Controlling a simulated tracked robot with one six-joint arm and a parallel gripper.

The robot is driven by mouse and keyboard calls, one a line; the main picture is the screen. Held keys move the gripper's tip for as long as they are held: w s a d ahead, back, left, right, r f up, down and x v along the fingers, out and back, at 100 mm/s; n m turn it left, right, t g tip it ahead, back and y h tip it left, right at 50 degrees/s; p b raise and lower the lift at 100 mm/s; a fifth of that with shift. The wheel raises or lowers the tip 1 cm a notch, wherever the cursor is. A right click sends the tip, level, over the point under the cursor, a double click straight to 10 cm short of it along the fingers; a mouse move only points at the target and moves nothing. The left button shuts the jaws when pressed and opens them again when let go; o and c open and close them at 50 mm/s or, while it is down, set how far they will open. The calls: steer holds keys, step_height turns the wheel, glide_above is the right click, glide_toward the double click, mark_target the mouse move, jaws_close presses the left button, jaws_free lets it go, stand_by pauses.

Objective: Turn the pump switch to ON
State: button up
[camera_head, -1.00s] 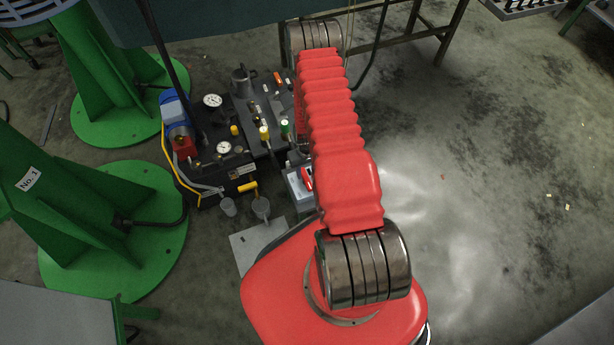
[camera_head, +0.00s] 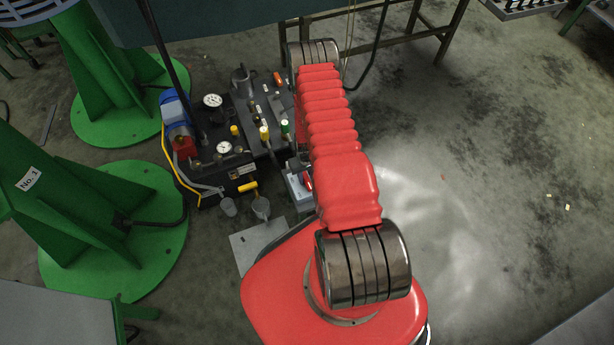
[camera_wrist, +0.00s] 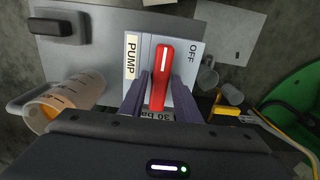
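The pump switch has a red handle (camera_wrist: 161,76) with a white stripe, on a light grey box labelled PUMP (camera_wrist: 131,57) on the left and OFF (camera_wrist: 192,52) at upper right. The handle stands nearly upright in the wrist view, leaning slightly right at its top. My gripper (camera_wrist: 161,84) has one dark finger on each side of the handle. Narrow gaps seem to show beside it; contact at the tips is unclear. No ON label is visible. In the head view the switch box (camera_head: 297,190) is partly behind my red arm, and my gripper is hidden.
A beaker with orange liquid (camera_wrist: 68,100) stands left of the switch. Grey cups (camera_wrist: 208,74) and a yellow handle (camera_wrist: 226,110) are to the right. The black pump unit with gauges (camera_head: 224,148) and green stands (camera_head: 95,225) lie left of my arm.

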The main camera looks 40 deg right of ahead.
jaws_close()
steer(key=shift+d, duration=0.15)
steer(key=shift+m, duration=1.4)
steer(key=m, duration=1.5)
